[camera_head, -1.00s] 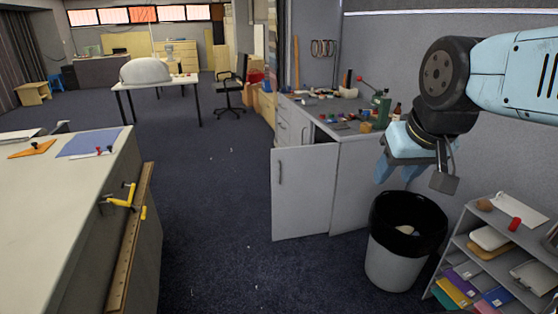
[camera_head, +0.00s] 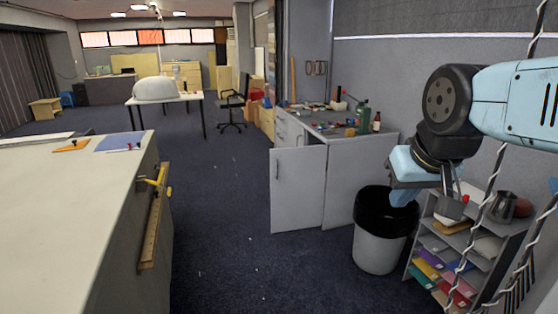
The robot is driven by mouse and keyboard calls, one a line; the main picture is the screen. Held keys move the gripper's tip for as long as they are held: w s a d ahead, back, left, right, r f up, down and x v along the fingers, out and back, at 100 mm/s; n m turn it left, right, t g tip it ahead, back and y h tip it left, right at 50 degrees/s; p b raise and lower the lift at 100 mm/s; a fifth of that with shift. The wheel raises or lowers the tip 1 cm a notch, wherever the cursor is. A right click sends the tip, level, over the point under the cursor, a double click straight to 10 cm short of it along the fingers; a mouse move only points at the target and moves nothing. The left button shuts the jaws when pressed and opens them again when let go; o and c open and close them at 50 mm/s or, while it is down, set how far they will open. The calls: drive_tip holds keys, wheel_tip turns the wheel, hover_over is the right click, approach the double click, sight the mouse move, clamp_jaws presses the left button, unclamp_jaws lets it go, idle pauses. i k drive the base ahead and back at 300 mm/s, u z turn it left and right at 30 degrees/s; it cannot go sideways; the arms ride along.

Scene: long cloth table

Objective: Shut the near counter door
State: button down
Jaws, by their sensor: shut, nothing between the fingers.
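The near counter door (camera_head: 297,188) is a light grey panel with a vertical handle. It stands open, swung out from the grey counter (camera_head: 350,180) on the right side of the aisle, and a dark gap shows above it. My gripper (camera_head: 404,198) is light blue, shut and empty. It hangs in the air at the right, appearing over the bin, to the right of the door and apart from it.
A black-lined white bin (camera_head: 378,252) stands in front of the counter's right end. A shelf unit (camera_head: 410,262) with coloured folders is right of it. A long white-topped counter (camera_head: 60,200) fills the left. The dark carpet aisle (camera_head: 225,245) between is clear.

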sight(298, 173)
drive_tip(key=u, duration=0.85)
drive_tip(key=i, duration=2.1)
drive_tip(key=z, duration=1.05)
drive_tip(key=i, duration=0.6)
drive_tip(key=u, duration=0.25)
drive_tip(key=k, duration=0.6)
drive_tip(key=z, duration=0.15)
